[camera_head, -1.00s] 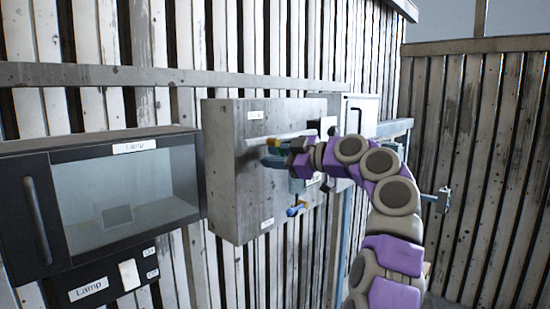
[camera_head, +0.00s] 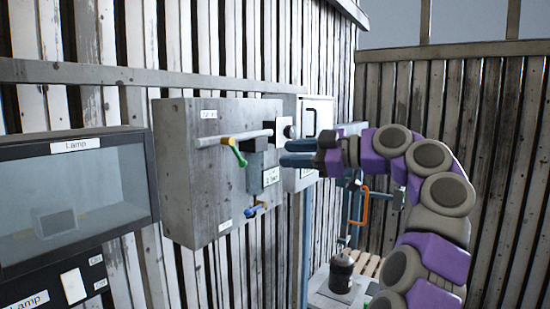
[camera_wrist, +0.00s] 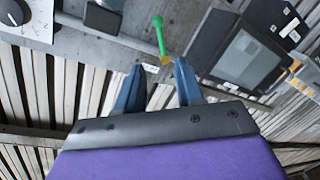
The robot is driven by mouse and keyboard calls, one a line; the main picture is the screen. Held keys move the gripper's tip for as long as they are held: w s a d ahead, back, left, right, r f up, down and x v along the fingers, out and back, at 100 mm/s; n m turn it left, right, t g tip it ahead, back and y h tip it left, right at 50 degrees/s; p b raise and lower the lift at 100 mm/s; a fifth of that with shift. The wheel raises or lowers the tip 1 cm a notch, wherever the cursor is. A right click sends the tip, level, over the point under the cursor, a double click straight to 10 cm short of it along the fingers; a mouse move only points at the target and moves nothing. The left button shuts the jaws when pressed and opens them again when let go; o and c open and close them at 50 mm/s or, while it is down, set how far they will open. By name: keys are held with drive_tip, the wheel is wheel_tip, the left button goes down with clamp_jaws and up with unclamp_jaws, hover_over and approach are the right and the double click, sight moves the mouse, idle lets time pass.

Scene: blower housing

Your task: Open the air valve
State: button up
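A grey box (camera_head: 195,180) on the plank wall carries a pale pipe (camera_head: 245,136) with a green-handled lever (camera_head: 238,153) on a yellow fitting. The green handle slants down to the right from the pipe. A smaller blue lever (camera_head: 252,210) with a yellow fitting sits lower on the box. The labels are too small to tell which is the air valve. My gripper (camera_head: 284,153) is open and empty, to the right of the green lever and apart from it. In the wrist view, the green handle (camera_wrist: 160,36) shows beyond the gap between my gripper's fingertips (camera_wrist: 158,68).
A dark lamp cabinet (camera_head: 75,195) with a glass front stands left of the box. A white panel (camera_head: 315,115) is to the right. A dark bottle (camera_head: 341,272) and an orange-handled tool (camera_head: 364,208) are lower right. A knob (camera_wrist: 12,13) shows in the wrist view.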

drive_tip(key=shift+s+d, duration=0.25)
drive_tip(key=shift+d, duration=0.15)
